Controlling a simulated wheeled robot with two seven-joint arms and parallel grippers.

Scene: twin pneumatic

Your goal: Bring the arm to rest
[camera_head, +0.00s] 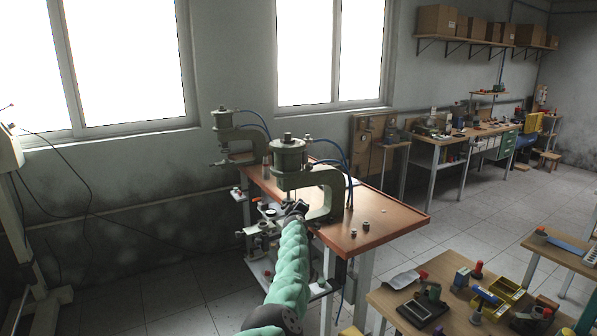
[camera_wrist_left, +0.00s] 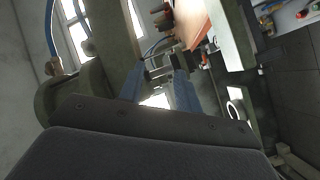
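My left arm, in a green ribbed sleeve, rises from the bottom middle of the head view. Its dark wrist reaches the front pneumatic press (camera_head: 325,185) on the orange-edged table (camera_head: 385,222). In that view the gripper itself is small and mostly hidden at the press. In the left wrist view, my left gripper (camera_wrist_left: 161,72) shows two blue-grey fingers standing apart. A small grey metal part shows between the tips; I cannot tell whether it is behind them. The press's pale frame is close beside the fingers. My right gripper is in neither view.
A second press (camera_head: 232,140) stands behind the first. Blue hoses (camera_head: 340,160) run from the front press. Small pegs (camera_head: 366,226) stand on the table's right part. A wooden table (camera_head: 385,296) with boxes and tools is at the lower right. Open floor (camera_head: 180,305) lies at the lower left.

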